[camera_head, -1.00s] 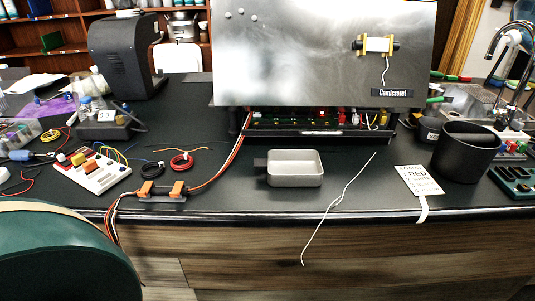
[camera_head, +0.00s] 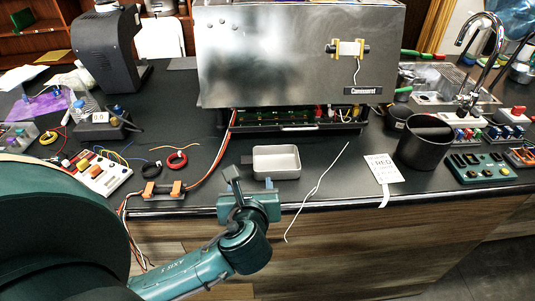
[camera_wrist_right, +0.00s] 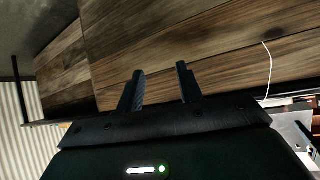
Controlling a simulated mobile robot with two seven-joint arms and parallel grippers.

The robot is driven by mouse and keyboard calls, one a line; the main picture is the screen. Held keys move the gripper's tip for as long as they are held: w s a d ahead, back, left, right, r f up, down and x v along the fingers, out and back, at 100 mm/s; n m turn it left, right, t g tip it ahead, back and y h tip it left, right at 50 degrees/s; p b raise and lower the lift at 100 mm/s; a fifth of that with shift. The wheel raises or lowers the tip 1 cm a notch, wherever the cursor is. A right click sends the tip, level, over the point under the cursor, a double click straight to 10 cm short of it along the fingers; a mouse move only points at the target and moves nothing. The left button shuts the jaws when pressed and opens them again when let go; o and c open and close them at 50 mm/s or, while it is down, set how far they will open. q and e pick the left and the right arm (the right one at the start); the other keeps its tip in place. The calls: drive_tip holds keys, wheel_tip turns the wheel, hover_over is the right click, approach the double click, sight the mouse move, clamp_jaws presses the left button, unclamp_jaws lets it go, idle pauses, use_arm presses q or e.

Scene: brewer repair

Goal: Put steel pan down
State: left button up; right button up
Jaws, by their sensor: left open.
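The steel pan (camera_head: 288,174) is a shallow, light grey rectangular pan. It rests upright on the black counter near the front edge and looks empty. My left gripper (camera_head: 250,180) is open and empty, at the counter's front edge, just in front and to the left of the pan. Its two fingers point up toward the pan; I cannot tell whether one touches it. My right gripper shows in the right wrist view (camera_wrist_right: 160,70). Its two fingers are apart with nothing between them, facing the counter's wooden front.
The brewer (camera_head: 290,60) stands behind the pan with its lower electronics tray exposed. A white wire (camera_head: 318,188) hangs over the edge right of the pan. An orange connector block (camera_head: 163,190) lies left.

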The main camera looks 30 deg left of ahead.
use_arm(q)
approach(248, 158)
drive_tip(key=w, duration=0.1)
drive_tip(key=a+f, duration=0.1)
drive_tip(key=w, duration=0.1)
drive_tip(key=shift+w+a+f+y, duration=0.3)
drive_tip(key=shift+w, duration=0.05)
drive_tip(key=shift+x, duration=3.05)
clamp_jaws()
